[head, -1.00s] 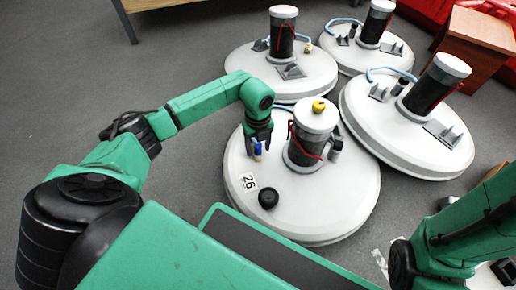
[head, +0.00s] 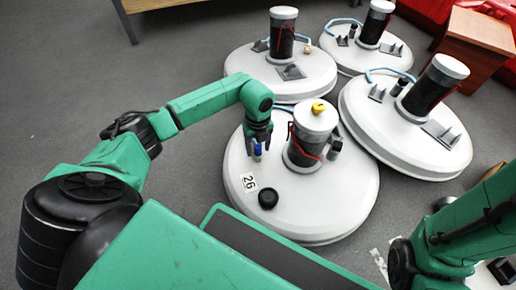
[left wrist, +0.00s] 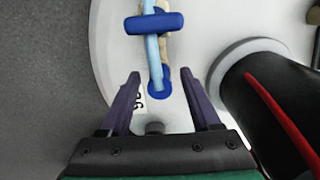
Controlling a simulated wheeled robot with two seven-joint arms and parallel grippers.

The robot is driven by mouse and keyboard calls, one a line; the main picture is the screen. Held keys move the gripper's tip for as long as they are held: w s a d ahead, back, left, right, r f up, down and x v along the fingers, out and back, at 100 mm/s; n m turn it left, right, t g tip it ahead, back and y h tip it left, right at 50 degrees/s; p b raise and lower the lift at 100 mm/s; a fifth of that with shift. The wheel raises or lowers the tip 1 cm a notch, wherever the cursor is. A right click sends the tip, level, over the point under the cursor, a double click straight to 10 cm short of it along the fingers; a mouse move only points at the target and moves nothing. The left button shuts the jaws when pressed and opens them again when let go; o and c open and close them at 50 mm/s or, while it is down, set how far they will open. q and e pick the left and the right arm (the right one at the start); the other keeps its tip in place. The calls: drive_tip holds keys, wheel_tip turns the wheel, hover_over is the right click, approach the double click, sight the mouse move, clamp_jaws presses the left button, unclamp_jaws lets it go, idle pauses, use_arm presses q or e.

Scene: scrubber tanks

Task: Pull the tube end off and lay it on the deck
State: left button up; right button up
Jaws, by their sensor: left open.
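The white round deck (head: 320,210) of the near tank carries a label "26" (head: 249,182). My left gripper (head: 258,143) hangs over its left side, pointing down. In the left wrist view its two fingers (left wrist: 160,75) are open, with a light blue tube (left wrist: 152,55) between and beyond them. A darker blue round end (left wrist: 160,90) of the tube lies between the fingers, apart from both. A blue crossbar (left wrist: 154,23) crosses the tube farther up, over a cream piece (left wrist: 165,45). In the head view the blue piece (head: 257,150) shows just under the gripper. My right gripper cannot be made out.
A black cylinder with a white top (head: 302,145) and yellow knob (head: 319,107) stands right of the left gripper. A black round knob (head: 268,198) sits on the deck's front. Several similar tanks stand behind. The deck's front right is clear.

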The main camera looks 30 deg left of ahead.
sight(258, 146)
idle(0.3)
use_arm(q)
clamp_jaws()
drive_tip(key=shift+r, duration=0.15)
idle(1.2)
drive_tip(key=shift+r+p, duration=2.9)
drive_tip(key=shift+p, duration=0.1)
